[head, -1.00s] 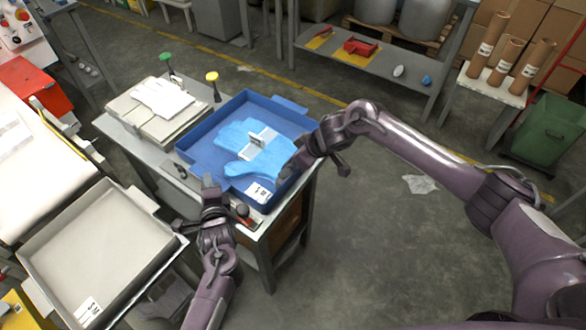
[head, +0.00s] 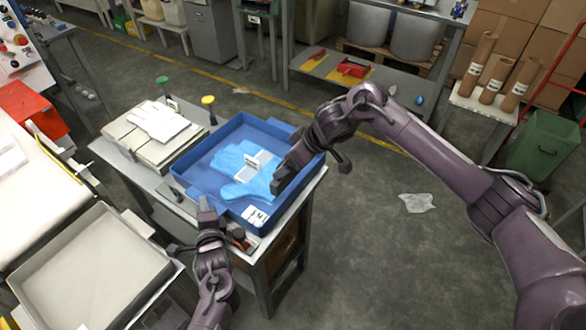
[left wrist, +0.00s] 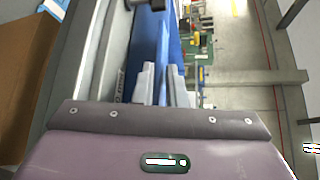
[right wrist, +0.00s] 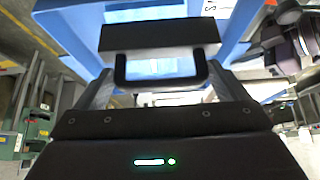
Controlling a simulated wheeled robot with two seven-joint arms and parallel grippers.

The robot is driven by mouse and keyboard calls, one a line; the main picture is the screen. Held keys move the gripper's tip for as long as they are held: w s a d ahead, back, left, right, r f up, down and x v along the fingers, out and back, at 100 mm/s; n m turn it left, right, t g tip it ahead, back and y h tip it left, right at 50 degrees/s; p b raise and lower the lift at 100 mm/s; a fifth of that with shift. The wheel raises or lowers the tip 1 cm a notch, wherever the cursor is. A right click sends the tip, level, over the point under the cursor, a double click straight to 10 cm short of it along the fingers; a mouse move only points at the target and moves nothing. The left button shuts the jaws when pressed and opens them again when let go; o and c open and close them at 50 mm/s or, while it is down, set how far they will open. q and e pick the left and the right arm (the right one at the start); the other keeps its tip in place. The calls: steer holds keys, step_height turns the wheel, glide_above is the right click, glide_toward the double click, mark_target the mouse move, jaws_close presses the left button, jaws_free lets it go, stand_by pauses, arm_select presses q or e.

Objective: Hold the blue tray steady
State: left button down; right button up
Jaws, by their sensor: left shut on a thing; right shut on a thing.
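The blue tray (head: 212,158) sits on a small work table, with a light blue glove (head: 235,158) lying in it and a pale rectangular piece on the glove. My left gripper (head: 207,208) is at the tray's near left side, shut on its wall; the blue wall (left wrist: 172,45) runs between the fingers in the left wrist view. My right gripper (head: 292,172) is over the tray's right part. It is shut on the U-shaped handle of a dark block (right wrist: 160,38), held above the tray. The block's lower side is hidden.
White gloves (head: 158,122) lie on a pale stack left of the tray. Yellow (head: 208,102) and green (head: 162,82) knobbed posts stand behind. A large grey tray (head: 90,265) is at the lower left.

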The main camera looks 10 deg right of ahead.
arm_select(q)
steer(key=shift+f, duration=0.1)
arm_select(e)
steer(key=shift+a+r, duration=0.1)
steer(key=shift+r, duration=0.55)
arm_select(q)
steer(key=c, duration=1.4)
jaws_free()
arm_select(e)
steer(key=shift+w, duration=0.1)
arm_select(q)
steer(key=v, duration=1.2)
